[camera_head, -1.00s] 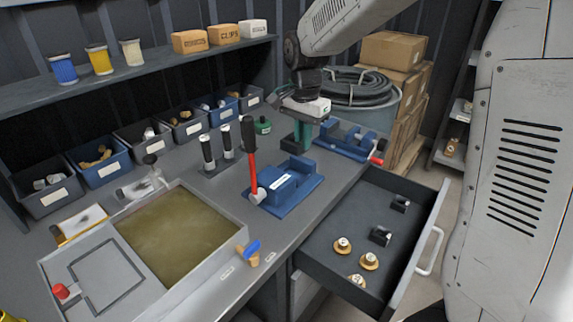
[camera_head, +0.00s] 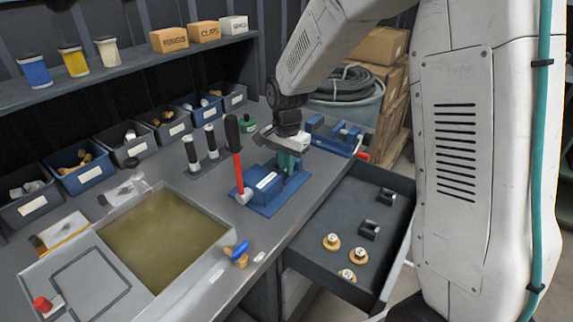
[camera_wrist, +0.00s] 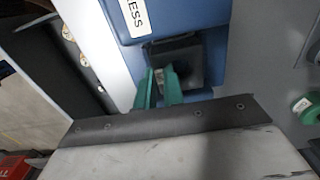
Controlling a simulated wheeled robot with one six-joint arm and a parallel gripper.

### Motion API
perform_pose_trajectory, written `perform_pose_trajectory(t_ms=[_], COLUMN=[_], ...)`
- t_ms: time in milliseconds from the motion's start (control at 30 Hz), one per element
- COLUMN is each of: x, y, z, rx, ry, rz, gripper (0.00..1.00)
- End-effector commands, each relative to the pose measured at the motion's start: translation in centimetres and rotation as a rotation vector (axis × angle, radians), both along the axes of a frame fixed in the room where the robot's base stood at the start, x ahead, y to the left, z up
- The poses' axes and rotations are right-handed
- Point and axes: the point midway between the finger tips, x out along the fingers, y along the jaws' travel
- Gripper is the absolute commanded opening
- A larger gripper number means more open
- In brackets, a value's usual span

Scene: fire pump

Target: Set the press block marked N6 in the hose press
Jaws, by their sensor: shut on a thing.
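The hose press (camera_head: 262,184) is a blue block on a blue base on the bench, with a white label and a red-handled lever (camera_head: 236,158) standing up on its left. My gripper (camera_head: 287,165) is at the press's back right end. In the wrist view the green fingers of my gripper (camera_wrist: 158,86) are shut on a dark press block (camera_wrist: 186,62). The block is close against the blue press body (camera_wrist: 195,18), below its label. Its mark cannot be read, and I cannot tell whether it rests on the press base. My gripper hides it in the head view.
The open drawer (camera_head: 330,259) at right holds two dark blocks (camera_head: 387,197) and several brass fittings (camera_head: 331,241). A blue vise (camera_head: 335,134) stands behind the press. Two black-handled tools (camera_head: 191,153) stand to its left, and a green round item (camera_head: 248,124) lies behind.

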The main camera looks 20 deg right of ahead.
Motion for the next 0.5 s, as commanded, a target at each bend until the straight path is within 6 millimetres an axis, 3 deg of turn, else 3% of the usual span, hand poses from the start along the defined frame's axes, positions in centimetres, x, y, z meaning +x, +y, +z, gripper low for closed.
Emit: perform_pose_trajectory(t_ms=[200, 233, 300, 500], x=[0.01, 0.00, -0.04, -0.19], y=[-0.02, -0.01, -0.03, -0.16], z=[-0.29, -0.27, -0.28, -0.36], rx=[0.000, -0.001, 0.000, -0.001], ry=[0.000, 0.001, 0.002, 0.007], rz=[0.000, 0.000, 0.000, -0.001], gripper=[0.00, 0.18, 0.31, 0.31])
